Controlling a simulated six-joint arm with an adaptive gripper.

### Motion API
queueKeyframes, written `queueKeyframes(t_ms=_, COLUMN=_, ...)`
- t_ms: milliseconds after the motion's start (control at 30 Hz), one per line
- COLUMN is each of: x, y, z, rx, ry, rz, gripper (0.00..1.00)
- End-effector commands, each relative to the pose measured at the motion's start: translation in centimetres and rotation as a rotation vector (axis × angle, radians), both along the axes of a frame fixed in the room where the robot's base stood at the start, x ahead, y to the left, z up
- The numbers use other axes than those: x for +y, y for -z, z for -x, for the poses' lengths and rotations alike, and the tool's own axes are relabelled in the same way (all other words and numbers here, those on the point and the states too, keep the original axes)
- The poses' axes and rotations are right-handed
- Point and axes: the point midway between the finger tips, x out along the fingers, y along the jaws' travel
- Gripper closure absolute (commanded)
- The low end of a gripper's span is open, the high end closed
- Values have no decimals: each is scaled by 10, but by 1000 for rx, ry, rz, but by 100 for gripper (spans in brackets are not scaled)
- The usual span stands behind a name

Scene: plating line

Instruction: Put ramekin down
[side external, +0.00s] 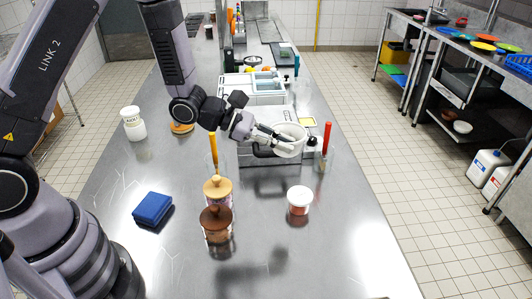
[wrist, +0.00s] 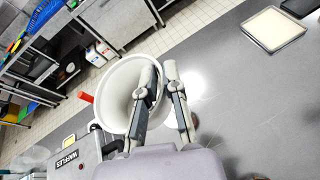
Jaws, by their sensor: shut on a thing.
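A white ramekin (side external: 294,143) hangs in the air, tilted, in front of the waffle maker in the side external view. My gripper (side external: 283,137) is shut on its wall. In the wrist view the ramekin (wrist: 120,82) shows large, with its open mouth visible and one finger of my gripper (wrist: 160,65) overlapping it. The ramekin is clear of the counter (side external: 345,235). The exact grip on the far side of the wall is hidden.
The waffle maker (wrist: 72,160) is close by the ramekin. A glass with a red-handled tool (side external: 326,138) stands right of it. Two lidded jars (side external: 217,190), a red-and-white tub (side external: 299,201) and a blue block (side external: 152,207) stand nearer. The counter's front right is free.

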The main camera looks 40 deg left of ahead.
Motion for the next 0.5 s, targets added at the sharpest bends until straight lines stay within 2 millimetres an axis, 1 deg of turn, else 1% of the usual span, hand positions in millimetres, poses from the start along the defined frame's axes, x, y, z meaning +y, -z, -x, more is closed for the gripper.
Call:
queueKeyframes(t_ms=33, x=-23, y=15, z=14, rx=7, ry=87, rz=0, gripper=100)
queueKeyframes(t_ms=100, x=-49, y=31, z=33, rx=6, ry=197, rz=0, gripper=100)
queueKeyframes(t_ms=200, x=-77, y=50, z=58, rx=5, ry=327, rz=-1, gripper=100)
queueKeyframes(t_ms=300, x=-95, y=63, z=79, rx=4, ry=422, rz=-2, gripper=100)
queueKeyframes(t_ms=400, x=-106, y=71, z=92, rx=2, ry=478, rz=-2, gripper=100)
queueKeyframes(t_ms=500, x=-114, y=76, z=94, rx=-1, ry=505, rz=-2, gripper=100)
